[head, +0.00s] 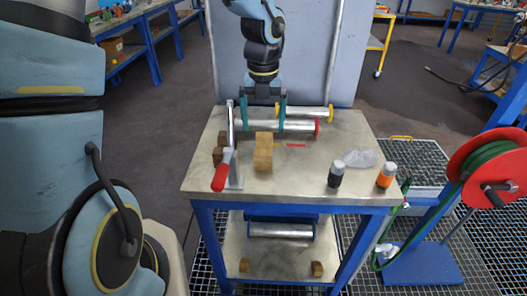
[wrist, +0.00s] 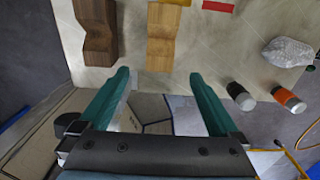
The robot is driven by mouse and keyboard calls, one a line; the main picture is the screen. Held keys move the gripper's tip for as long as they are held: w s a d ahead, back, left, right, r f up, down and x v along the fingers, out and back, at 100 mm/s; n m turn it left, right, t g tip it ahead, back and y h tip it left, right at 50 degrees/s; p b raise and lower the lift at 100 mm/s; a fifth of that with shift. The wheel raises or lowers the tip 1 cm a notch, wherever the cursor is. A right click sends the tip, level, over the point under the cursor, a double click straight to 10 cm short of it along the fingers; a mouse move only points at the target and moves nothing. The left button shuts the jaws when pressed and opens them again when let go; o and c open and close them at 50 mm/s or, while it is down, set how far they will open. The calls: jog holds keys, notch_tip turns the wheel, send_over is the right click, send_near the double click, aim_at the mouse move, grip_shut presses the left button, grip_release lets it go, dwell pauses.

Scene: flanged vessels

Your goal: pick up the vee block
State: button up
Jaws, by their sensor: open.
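A light-brown wooden block with a notched side (head: 263,152), which looks like a vee block, sits on the metal-topped table. It also shows in the wrist view (wrist: 162,45), just beyond and between my fingertips. A darker notched wooden block (head: 218,155) sits to its left, partly hidden by a lever; it shows in the wrist view too (wrist: 97,32). The frames do not show which of the two is meant. My gripper (head: 266,110) is open, its teal fingers pointing down over the table in the head view. In the wrist view the gripper (wrist: 160,76) is empty between its fingers.
A red-handled lever (head: 222,170) stands at the left. Metal rollers with a red end (head: 285,126) and a yellow end (head: 312,112) lie behind the blocks.

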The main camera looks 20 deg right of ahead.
aim_at(264, 150)
notch_tip(264, 150, down, 11)
jog(key=shift+r+p, duration=0.15)
jog(key=shift+p, duration=0.15)
grip_shut()
dwell(0.9)
